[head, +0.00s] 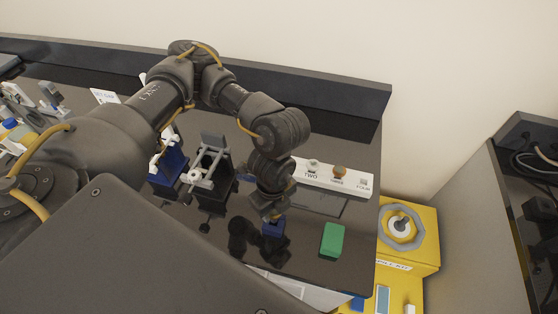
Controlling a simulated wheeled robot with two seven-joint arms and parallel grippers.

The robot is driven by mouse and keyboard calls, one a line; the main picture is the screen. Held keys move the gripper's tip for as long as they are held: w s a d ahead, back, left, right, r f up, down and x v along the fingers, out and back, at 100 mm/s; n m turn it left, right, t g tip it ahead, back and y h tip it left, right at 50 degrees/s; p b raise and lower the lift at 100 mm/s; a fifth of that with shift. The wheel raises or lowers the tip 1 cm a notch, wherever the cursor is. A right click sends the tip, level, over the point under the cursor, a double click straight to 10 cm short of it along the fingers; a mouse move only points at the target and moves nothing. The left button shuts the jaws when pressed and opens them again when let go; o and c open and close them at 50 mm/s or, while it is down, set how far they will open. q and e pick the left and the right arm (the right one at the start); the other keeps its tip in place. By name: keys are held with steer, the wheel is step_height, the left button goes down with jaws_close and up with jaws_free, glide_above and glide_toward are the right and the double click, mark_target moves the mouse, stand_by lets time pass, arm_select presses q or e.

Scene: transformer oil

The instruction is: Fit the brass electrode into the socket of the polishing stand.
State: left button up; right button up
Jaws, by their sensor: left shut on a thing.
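My left gripper (272,215) reaches down over the right part of the black table, fingers shut. A small dark blue block (272,229) shows right at its fingertips, and the fingers appear to be on it. The far side of the fingers is hidden. A brass-coloured round-headed piece (339,171), which looks like the brass electrode, stands at the place marked THREE on a white labelled strip (322,177), behind and right of the gripper. I cannot tell which object is the polishing stand or make out its socket. My right gripper is not in view.
A green block (332,240) lies right of the gripper. A grey-white piece (313,164) stands at TWO. A black stand (213,190) and a blue holder (168,168) are left of the gripper. A yellow unit (420,250) stands beyond the table's right edge.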

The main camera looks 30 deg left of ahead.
mark_target(274, 216)
arm_select(q)
steer(key=shift+p, duration=0.75)
stand_by(1.6)
steer(key=shift+f+b, duration=1.4)
steer(key=shift+f, duration=0.75)
steer(key=o, duration=1.1)
step_height(274, 216, up, 11)
steer(key=shift+f+b, duration=0.1)
steer(key=shift+b, duration=0.35)
